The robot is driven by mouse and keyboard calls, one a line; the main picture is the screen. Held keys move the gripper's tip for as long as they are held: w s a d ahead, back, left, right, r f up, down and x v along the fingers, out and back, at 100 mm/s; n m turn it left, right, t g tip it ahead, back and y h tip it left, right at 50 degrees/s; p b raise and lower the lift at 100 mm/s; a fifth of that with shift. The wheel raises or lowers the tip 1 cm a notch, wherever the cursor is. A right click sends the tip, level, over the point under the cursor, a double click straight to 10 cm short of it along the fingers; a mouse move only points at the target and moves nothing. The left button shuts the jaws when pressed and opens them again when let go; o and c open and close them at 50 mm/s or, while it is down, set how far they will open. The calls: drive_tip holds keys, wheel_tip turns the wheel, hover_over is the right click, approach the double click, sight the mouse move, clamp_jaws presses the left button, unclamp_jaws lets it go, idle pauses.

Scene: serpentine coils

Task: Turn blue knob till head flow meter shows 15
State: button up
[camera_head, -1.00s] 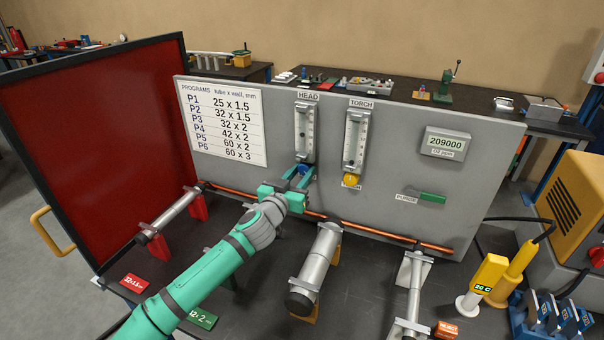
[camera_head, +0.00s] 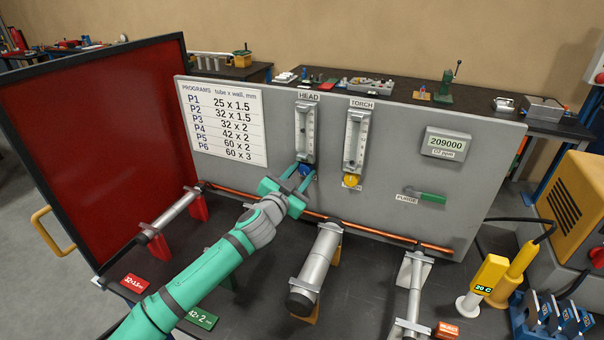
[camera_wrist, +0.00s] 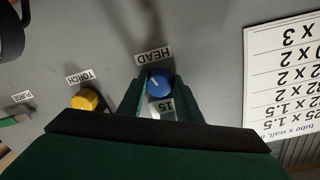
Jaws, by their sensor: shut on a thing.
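The blue knob (camera_head: 306,170) sits on the grey panel below the HEAD flow meter (camera_head: 305,132). My gripper (camera_head: 297,177) is shut on the knob, with one finger on each side of it. The knob also shows between the fingers in the wrist view (camera_wrist: 158,84), with a white pointer mark on it.
The TORCH flow meter (camera_head: 356,140) with its yellow knob (camera_head: 351,181) stands just to the right. A green PURGE lever (camera_head: 432,197) is further right. A copper tube (camera_head: 335,221) runs along the panel's foot, and a red panel (camera_head: 95,150) stands at the left.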

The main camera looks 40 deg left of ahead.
drive_tip(key=shift+m, duration=0.3)
drive_tip(key=o, duration=1)
drive_tip(key=shift+o, duration=0.2)
drive_tip(key=shift+s, duration=0.1)
drive_tip(key=s+d, duration=0.2)
drive_tip(key=s, duration=0.8)
drive_tip(key=shift+s, duration=0.25)
drive_tip(key=shift+d+r, duration=0.1)
